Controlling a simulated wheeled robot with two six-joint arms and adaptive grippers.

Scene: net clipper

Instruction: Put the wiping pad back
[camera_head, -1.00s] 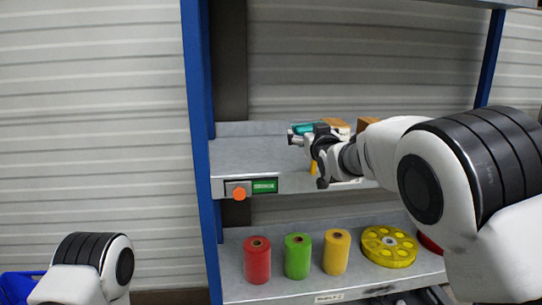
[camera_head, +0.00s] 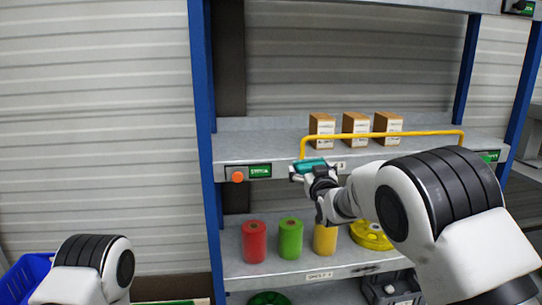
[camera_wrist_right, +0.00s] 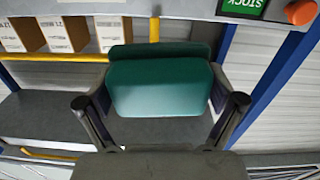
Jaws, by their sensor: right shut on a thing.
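The wiping pad is a teal block (camera_head: 313,163) in the head view. It also fills the middle of the right wrist view as a rounded teal pad (camera_wrist_right: 160,88). My right gripper (camera_head: 308,172) is shut on it, with a finger on each side in the wrist view.
The middle shelf (camera_head: 255,143) carries several cardboard boxes (camera_head: 322,124) behind a yellow rail (camera_head: 400,134). An orange knob (camera_head: 238,177) and green label are on its left front edge. Red (camera_head: 254,242), green (camera_head: 290,238) and yellow (camera_head: 325,238) rolls stand below. A blue bin (camera_head: 27,277) is at lower left.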

